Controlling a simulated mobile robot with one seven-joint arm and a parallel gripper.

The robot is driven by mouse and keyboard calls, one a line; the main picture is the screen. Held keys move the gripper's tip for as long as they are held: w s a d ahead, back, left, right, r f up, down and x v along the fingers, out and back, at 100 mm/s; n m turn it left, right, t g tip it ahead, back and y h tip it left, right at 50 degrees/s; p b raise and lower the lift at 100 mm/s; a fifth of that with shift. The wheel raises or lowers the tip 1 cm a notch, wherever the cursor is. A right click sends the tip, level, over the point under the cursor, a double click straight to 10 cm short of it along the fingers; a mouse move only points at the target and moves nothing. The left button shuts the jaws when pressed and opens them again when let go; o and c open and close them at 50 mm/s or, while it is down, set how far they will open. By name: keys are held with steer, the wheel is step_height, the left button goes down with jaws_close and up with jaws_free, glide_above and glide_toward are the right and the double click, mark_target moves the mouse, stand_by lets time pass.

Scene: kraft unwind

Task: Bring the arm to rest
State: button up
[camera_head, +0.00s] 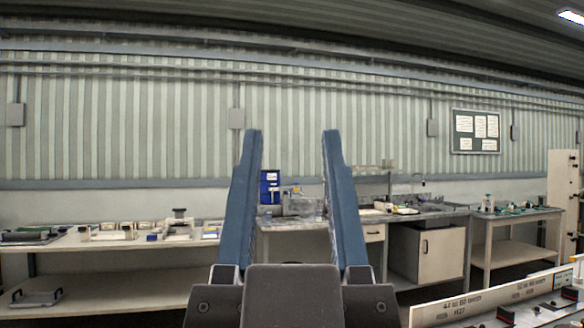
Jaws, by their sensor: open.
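My gripper (288,145) fills the lower middle of the head view. Its two long blue fingers point up and stand well apart, with a dark grey palm below them. It is open, and nothing is held between the fingers. The workbenches show through the gap, farther back. The rest of my arm is not visible beyond the palm.
A long bench (120,247) with several small items stands at left. A blue box (270,187) and a sink counter (440,215) are behind the gripper. A side table (487,235) stands at right. A labelled panel (500,300) is close at lower right.

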step_height(320, 180, up, 14)
steer(key=p, duration=1.3)
steer(key=shift+f+p, duration=0.2)
steer(key=shift+p, duration=0.1)
